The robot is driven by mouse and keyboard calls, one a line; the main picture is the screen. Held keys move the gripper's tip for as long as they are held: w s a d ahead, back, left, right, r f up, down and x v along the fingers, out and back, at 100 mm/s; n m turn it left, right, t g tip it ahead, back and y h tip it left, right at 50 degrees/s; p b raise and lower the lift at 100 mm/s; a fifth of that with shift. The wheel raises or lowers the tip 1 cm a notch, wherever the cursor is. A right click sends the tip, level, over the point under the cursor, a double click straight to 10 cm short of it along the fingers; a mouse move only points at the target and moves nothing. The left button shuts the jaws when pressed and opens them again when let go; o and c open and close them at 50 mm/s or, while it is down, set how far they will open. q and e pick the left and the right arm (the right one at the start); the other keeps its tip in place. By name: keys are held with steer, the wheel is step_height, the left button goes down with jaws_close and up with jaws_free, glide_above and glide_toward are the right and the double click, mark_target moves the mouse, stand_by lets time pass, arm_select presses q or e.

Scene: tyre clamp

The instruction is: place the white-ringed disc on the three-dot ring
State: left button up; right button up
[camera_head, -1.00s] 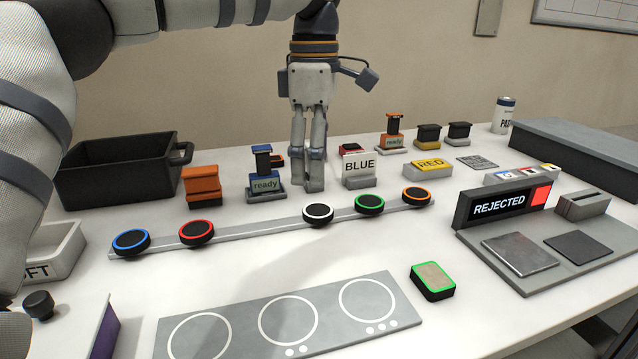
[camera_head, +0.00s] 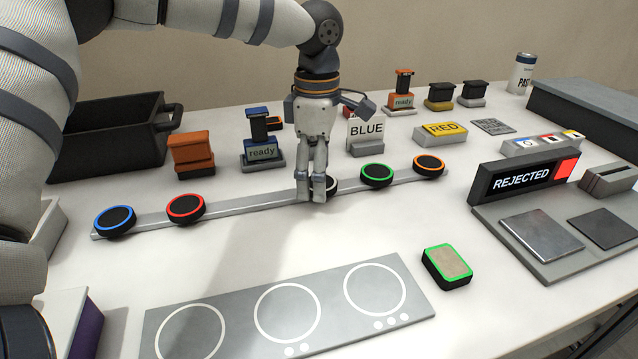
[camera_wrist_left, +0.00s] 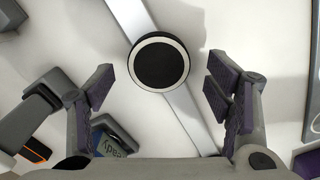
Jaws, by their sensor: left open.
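The white-ringed disc (camera_head: 334,186) sits on the long grey rail, mostly hidden behind my left gripper (camera_head: 317,196) in the head view. In the left wrist view the black disc with its white rim (camera_wrist_left: 159,63) shows whole, between the spread fingers. My left gripper (camera_wrist_left: 160,88) is open there, with a gap on each side of the disc. The three-dot ring (camera_head: 375,290) is the rightmost white circle on the grey plate (camera_head: 240,335) at the front, and it is empty. My right gripper is not in view.
The rail (camera_head: 240,219) also holds blue (camera_head: 115,221), red (camera_head: 185,209), green (camera_head: 377,175) and orange-ringed (camera_head: 428,166) discs. A green-edged block (camera_head: 447,266) lies right of the plate. Stamps and a BLUE sign (camera_head: 366,131) stand behind. The table between rail and plate is clear.

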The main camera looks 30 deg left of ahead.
arm_select(q)
steer(key=shift+f, duration=0.3)
steer(key=c, duration=1.4)
steer(key=shift+o, duration=0.2)
